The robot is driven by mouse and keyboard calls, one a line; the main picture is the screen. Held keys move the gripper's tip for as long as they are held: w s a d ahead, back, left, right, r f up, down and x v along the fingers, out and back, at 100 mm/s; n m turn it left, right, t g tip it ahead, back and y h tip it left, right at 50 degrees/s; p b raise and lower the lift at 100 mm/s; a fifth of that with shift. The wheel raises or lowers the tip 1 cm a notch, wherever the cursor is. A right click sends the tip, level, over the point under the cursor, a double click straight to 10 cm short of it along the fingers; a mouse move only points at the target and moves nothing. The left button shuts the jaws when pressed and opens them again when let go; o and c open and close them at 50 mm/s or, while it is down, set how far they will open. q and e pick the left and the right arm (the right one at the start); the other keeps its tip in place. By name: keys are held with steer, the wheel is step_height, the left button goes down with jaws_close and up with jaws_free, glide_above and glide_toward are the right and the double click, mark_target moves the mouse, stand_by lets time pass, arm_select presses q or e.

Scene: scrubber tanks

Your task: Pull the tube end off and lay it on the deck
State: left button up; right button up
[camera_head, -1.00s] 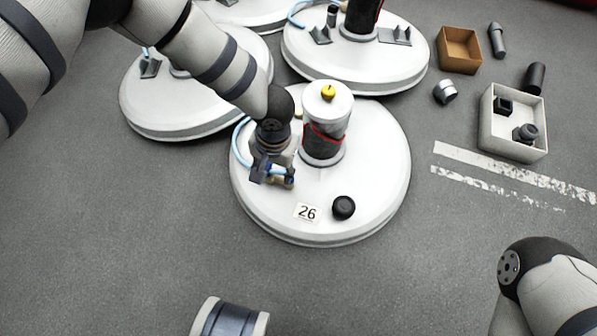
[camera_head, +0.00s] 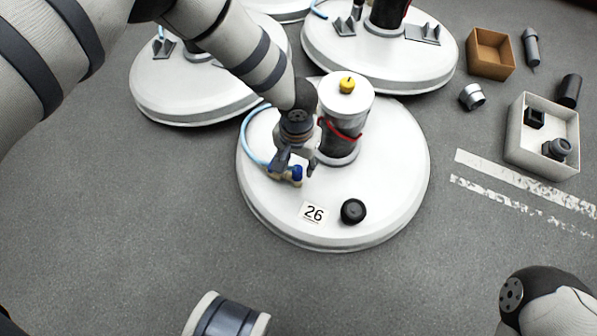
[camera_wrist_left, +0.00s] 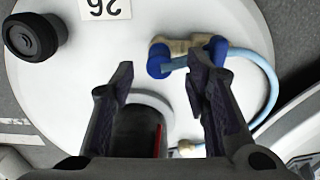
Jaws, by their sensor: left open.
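The round white deck marked 26 (camera_head: 395,190) carries a tan fitting with blue collars (camera_head: 290,175), left of the dark canister (camera_head: 338,143). A light blue tube (camera_head: 244,142) curves round the deck's left side. In the left wrist view the fitting (camera_wrist_left: 180,47) lies just beyond the fingertips, and the tube (camera_wrist_left: 268,85) runs to its near blue collar, where it appears seated. My left gripper (camera_head: 297,168) is open above the fitting. Its fingertips (camera_wrist_left: 160,75) stand apart on either side of the near collar, with nothing gripped. My right gripper is out of view.
A black knob (camera_head: 353,211) lies on the front of the deck. The canister has a yellow knob (camera_head: 347,85) on top and stands close beside my left gripper. Other white decks stand behind. A white bin (camera_head: 513,140) and brown box (camera_head: 491,68) are at right.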

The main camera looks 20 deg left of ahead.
mark_target(297, 169)
arm_select(q)
step_height(297, 169, down, 3)
steer(key=shift+r+b, duration=0.2)
steer(key=shift+b, duration=0.9)
steer(key=shift+f, duration=0.65)
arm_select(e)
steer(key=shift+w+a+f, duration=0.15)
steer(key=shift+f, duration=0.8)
arm_select(q)
jaws_close()
steer(key=shift+r, duration=0.1)
steer(key=shift+r+p, duration=1.85)
steer(key=shift+r, duration=1.1)
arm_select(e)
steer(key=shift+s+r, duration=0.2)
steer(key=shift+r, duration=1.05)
arm_select(q)
steer(key=shift+s, duration=0.1)
